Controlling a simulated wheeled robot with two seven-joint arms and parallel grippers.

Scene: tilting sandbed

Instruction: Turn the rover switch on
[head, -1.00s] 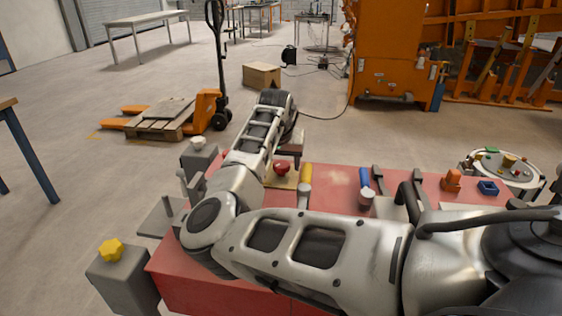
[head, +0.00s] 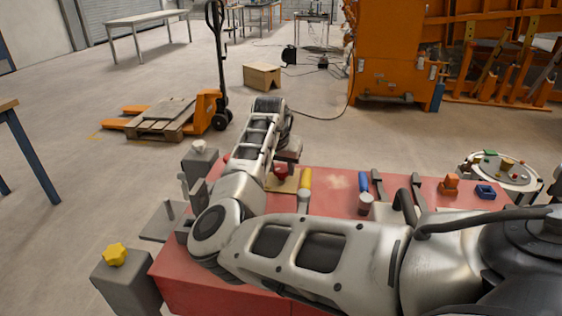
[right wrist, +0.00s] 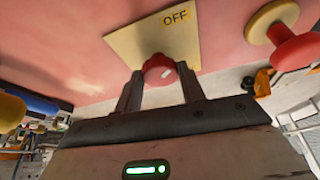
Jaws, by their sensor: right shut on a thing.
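The rover switch is a red knob (right wrist: 158,68) with a white mark, on a cream plate (right wrist: 125,42) labelled OFF. The plate is on the red table top. In the right wrist view, my right gripper (right wrist: 158,76) has one finger on each side of the knob and is shut on it. In the head view the knob (head: 281,172) shows partly below my right gripper (head: 288,156). The white mark points to the lower right in the right wrist view. My left gripper is not in view.
A red-and-yellow mushroom-shaped piece (right wrist: 290,45) is near the plate. A yellow-handled tool (head: 305,182) and a blue-handled one (head: 364,182) stand right of the switch. A yellow knob (head: 115,255) tops a grey post at lower left. The red table (head: 335,180) has bare patches.

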